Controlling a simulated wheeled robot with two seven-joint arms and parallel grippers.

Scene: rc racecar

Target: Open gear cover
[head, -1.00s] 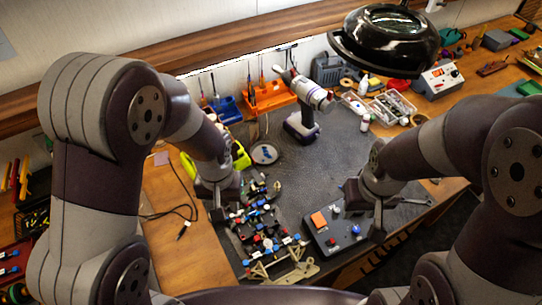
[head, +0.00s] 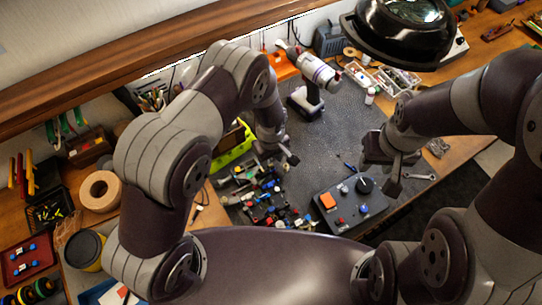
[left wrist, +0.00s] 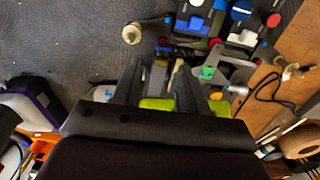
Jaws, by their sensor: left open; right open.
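The RC car chassis (head: 268,212) lies on the dark grey mat, with blue, red and white parts along it. Its near end also shows at the top of the left wrist view (left wrist: 205,22). The gear cover cannot be told apart from the other small parts. My left gripper (head: 277,158) is open and empty at the chassis's far side, above the mat. In the left wrist view its two fingers (left wrist: 158,78) are spread, with small blurred parts beyond them. My right gripper (head: 392,178) is open and empty, right of the black control box.
The black control box (head: 348,206) with an orange button and knobs is right of the chassis. A cordless drill (head: 313,82) stands behind. A black magnifier lamp (head: 400,32) hangs at top right. A yellow-green item (head: 232,148) is left of my left gripper. Mat between drill and box is mostly clear.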

